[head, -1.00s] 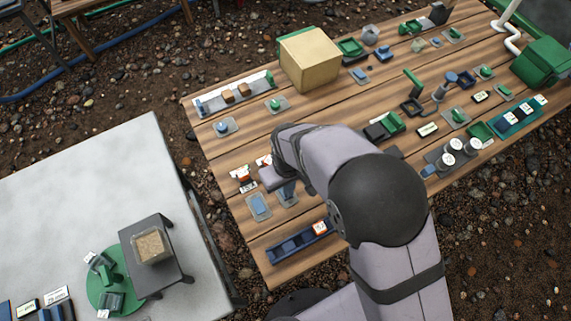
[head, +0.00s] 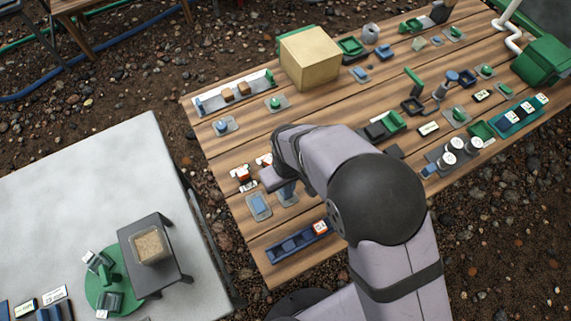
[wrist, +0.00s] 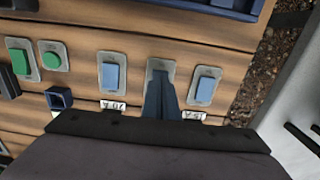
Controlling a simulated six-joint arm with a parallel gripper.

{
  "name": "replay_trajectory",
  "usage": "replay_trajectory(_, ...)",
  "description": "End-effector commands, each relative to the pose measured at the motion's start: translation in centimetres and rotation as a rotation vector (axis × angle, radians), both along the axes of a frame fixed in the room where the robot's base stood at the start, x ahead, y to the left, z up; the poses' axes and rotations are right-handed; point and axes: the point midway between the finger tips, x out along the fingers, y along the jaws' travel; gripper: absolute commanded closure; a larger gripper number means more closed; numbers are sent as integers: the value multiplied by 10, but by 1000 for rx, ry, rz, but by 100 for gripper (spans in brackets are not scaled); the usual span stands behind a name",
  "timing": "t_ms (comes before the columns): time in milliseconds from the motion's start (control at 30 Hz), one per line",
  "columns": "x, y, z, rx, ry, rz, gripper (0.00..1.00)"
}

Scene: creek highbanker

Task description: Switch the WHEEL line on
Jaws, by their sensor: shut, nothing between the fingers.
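In the wrist view my gripper (wrist: 160,82) is shut and empty, its fingertips over a grey switch plate (wrist: 160,67). The fingers hide most of that plate, and I cannot tell whether they touch it. A blue rocker switch (wrist: 112,76) on a grey plate is to its left, and another blue rocker (wrist: 204,89) is to its right. In the head view one blue rocker plate (head: 258,205) shows beside my gripper (head: 286,192). I cannot read which switch is marked WHEEL.
In the wrist view a green rocker (wrist: 20,62) and a round green button (wrist: 52,60) lie farther left. A small blue socket (wrist: 59,98) is below. In the head view a blue tray (head: 298,243) lies at the table's front edge, and a cardboard box (head: 310,58) stands behind.

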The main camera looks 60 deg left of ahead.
Motion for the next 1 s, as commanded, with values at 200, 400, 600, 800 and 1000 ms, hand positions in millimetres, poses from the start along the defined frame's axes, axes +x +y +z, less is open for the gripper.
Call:
replay_trajectory(200, 0, 0, -4, 0, 0, 0, 100)
replay_trajectory(400, 0, 0, -7, 0, 0, 0, 100)
replay_trajectory(600, 0, 0, -5, 0, 0, 0, 100)
replay_trajectory(800, 0, 0, 6, 1, 0, 0, 100)
replay_trajectory(1000, 0, 0, 22, 1, 0, 0, 100)
